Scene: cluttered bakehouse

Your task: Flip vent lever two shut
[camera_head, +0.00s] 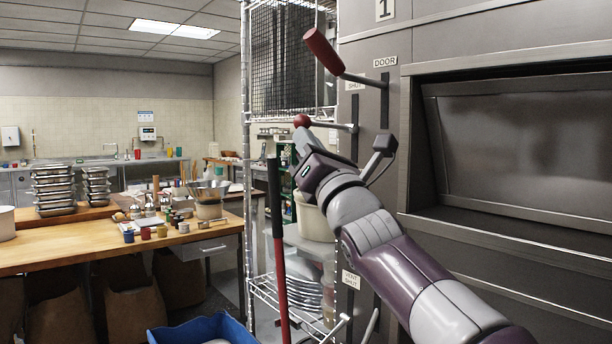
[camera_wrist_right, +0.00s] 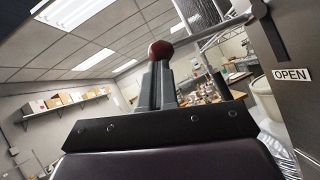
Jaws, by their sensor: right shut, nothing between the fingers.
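A lever with a red ball knob (camera_head: 302,121) sticks out from a slot in the grey oven front, below a SHUT label (camera_head: 355,86). Its rod is roughly level. My right gripper (camera_head: 304,143) is just below the knob, shut and empty, fingers pointing up. In the right wrist view the knob (camera_wrist_right: 160,50) shows just beyond the fingertips (camera_wrist_right: 157,75); I cannot tell whether they touch. An OPEN label (camera_wrist_right: 291,75) is on the panel there. No number two is readable by this lever. My left gripper is out of view.
A lever with a thick red grip (camera_head: 322,50) slants up-left above, by the DOOR label (camera_head: 385,62). A wire rack (camera_head: 247,190) and a red-handled pole (camera_head: 280,260) stand left of my arm. A blue bin (camera_head: 200,330) and wooden worktable (camera_head: 75,245) are farther left.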

